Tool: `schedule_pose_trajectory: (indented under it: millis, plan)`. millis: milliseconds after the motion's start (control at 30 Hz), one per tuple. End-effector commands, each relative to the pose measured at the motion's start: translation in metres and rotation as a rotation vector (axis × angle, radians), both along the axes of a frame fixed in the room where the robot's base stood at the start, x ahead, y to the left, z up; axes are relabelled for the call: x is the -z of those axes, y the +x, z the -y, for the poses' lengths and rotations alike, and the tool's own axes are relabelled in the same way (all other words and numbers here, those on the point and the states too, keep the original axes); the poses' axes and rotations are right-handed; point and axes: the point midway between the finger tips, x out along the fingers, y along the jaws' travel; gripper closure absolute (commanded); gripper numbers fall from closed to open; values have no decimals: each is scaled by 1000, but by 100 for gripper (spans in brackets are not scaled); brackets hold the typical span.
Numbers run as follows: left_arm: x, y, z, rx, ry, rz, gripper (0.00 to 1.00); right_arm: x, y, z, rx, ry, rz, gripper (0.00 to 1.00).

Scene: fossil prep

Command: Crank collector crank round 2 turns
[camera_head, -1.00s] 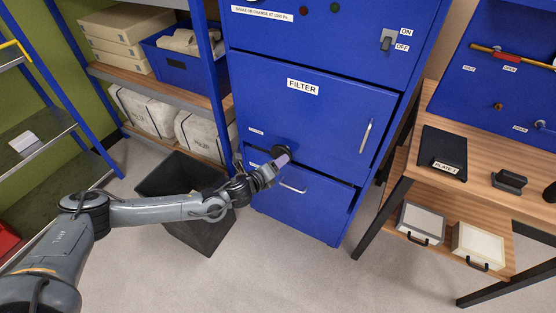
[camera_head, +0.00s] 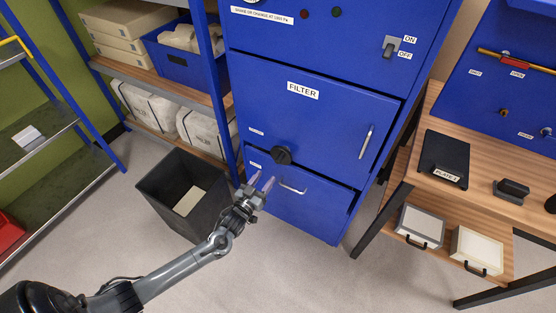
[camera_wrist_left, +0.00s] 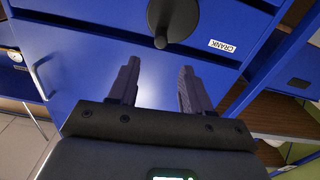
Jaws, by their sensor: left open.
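The collector crank (camera_head: 281,155) is a black round disc on the front of the blue collector cabinet (camera_head: 310,130), low down under the FILTER door. In the left wrist view the crank (camera_wrist_left: 178,15) is at the top with a small dark knob (camera_wrist_left: 160,42) on it, beside a CRANK label (camera_wrist_left: 222,46). My left gripper (camera_head: 263,183) is open and empty, just below and left of the crank in the head view, apart from it. Its two fingers (camera_wrist_left: 158,80) point toward the crank in the wrist view. My right gripper is not in view.
A drawer handle (camera_head: 293,189) sits just right of my left gripper. A dark open bin (camera_head: 160,190) stands on the floor at left, before a shelf (camera_head: 160,78) with boxes. A wooden bench (camera_head: 480,180) is at right. The floor in front is clear.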

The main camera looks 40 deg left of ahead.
Motion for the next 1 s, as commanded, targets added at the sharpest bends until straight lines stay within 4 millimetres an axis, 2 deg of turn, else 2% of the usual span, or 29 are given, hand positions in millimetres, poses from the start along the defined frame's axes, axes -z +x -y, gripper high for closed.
schedule_pose_trajectory:
  millis: [167,500,700,1000]
  plan:
    - [7,7,-2,1,3,-13,51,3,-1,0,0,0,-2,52]
    - [7,60,-11,2,4,-12,51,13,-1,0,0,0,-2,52]
    - [7,86,-14,3,4,-13,51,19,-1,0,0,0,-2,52]
    - [6,100,-17,2,3,-14,51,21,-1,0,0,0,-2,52]
